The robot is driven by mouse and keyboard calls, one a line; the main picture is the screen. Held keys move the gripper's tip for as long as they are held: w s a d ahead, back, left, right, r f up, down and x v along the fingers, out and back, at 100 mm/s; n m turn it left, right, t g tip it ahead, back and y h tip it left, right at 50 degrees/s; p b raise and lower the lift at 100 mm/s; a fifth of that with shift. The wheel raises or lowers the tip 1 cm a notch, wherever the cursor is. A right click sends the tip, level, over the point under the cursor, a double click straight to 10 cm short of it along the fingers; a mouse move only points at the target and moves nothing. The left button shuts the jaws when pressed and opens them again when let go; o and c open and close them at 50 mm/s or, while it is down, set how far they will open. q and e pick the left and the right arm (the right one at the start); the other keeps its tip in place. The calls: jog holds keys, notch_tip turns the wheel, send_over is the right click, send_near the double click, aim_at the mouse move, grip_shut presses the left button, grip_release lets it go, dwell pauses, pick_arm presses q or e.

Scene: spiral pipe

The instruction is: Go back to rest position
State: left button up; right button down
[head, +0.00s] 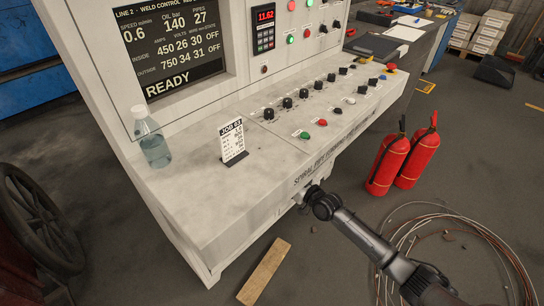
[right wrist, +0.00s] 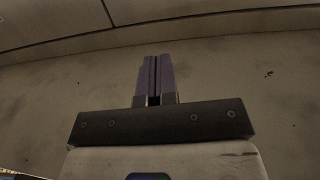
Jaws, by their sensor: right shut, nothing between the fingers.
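My right gripper (head: 301,204) is at the front of the grey control console (head: 205,190), just below the edge of its sloped panel. The arm comes in from the lower right. In the right wrist view its two fingers (right wrist: 154,78) are pressed together with nothing between them, facing a plain beige surface. I cannot tell whether the gripper touches the console. My left gripper and left arm are not in view.
A clear bottle (head: 151,138) and a job card (head: 233,141) stand on the console ledge near knobs and buttons. Two red fire extinguishers (head: 388,163) stand right of the console. Coiled wire (head: 470,225) and a wooden plank (head: 264,271) lie on the floor.

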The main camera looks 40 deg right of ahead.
jog(key=s+a+n+g+y+p, duration=0.3)
jog(key=s+a+g+p, duration=0.4)
jog(key=s+a+p, duration=0.7)
jog(key=s+a+r+g+h+p, duration=0.1)
jog(key=s+a+r+g+p, duration=0.25)
jog(key=s, duration=0.45)
jog(key=s+a+r+m+g+h+p, duration=0.1)
jog(key=s+a+r+g+p, duration=0.15)
jog(key=s+r, duration=0.35)
jog(key=s+a+r+g+h+p, duration=0.1)
jog(key=s+a+r+g+p, duration=0.2)
jog(key=s, duration=0.6)
notch_tip(320, 180, up, 37)
jog(key=w+t+p, duration=0.1)
jog(key=p, duration=3.4)
jog(key=shift+a+t, duration=0.15)
jog(key=shift+t, duration=0.15)
jog(key=shift+f, duration=0.1)
